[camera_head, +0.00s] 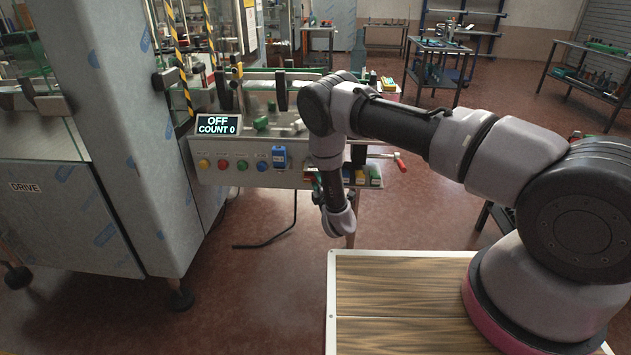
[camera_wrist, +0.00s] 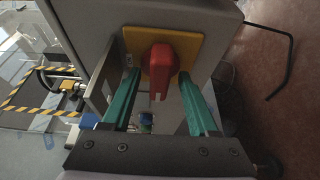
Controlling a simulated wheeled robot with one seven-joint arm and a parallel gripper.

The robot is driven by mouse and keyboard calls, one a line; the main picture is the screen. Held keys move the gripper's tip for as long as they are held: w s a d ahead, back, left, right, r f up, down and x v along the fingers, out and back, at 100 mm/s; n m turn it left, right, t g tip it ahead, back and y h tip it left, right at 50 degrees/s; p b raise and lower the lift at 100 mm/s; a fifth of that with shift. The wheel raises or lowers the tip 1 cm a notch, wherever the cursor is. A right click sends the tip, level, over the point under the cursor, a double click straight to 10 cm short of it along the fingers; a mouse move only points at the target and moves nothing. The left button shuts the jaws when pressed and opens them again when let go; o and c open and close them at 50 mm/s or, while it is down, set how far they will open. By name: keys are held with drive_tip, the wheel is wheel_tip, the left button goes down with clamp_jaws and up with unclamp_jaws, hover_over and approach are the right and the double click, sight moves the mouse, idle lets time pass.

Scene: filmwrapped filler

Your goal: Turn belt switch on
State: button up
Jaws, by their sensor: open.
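In the wrist view, a red switch handle (camera_wrist: 160,62) stands out from a yellow plate (camera_wrist: 192,42) on a grey box. Its narrow grip points down in that picture. My gripper (camera_wrist: 159,78) is open, with one green finger on each side of the handle. Whether either finger touches it cannot be told. In the head view, a display (camera_head: 218,126) on the machine reads "OFF COUNT 0". My arm hides the red switch there, and my gripper is mostly hidden by my wrist.
The grey control panel (camera_head: 240,174) carries several coloured buttons and a blue switch (camera_head: 279,157). Small coloured boxes (camera_head: 368,176) sit at its right end. A black cable (camera_head: 284,232) lies on the floor below. Worktables (camera_head: 436,68) stand farther back, with open floor between.

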drive_tip(key=shift+w, duration=0.1)
clamp_jaws()
drive_tip(key=shift+m, duration=0.3)
drive_tip(key=m+t, duration=0.1)
drive_tip(key=m, duration=0.2)
drive_tip(key=m+t, duration=0.1)
drive_tip(key=m, duration=0.2)
drive_tip(key=m+t+h, duration=0.1)
drive_tip(key=m, duration=0.2)
drive_tip(key=shift+a+f+m+t, duration=0.1)
drive_tip(key=shift+f+m+t, duration=0.25)
drive_tip(key=shift+m+t, duration=0.05)
drive_tip(key=m+h, duration=0.1)
drive_tip(key=m, duration=0.2)
drive_tip(key=m+t+h, duration=0.1)
drive_tip(key=m+h, duration=0.1)
drive_tip(key=m, duration=0.1)
drive_tip(key=shift+a, duration=0.1)
drive_tip(key=shift+a+m+t+h, duration=0.1)
drive_tip(key=shift+m+t+h, duration=0.1)
drive_tip(key=shift+m+h, duration=0.95)
drive_tip(key=shift+a+m+t+h, duration=0.15)
drive_tip(key=shift+m+h, duration=0.3)
drive_tip(key=shift+m, duration=1.3)
drive_tip(key=shift+d+m, duration=0.1)
drive_tip(key=shift+m, duration=0.2)
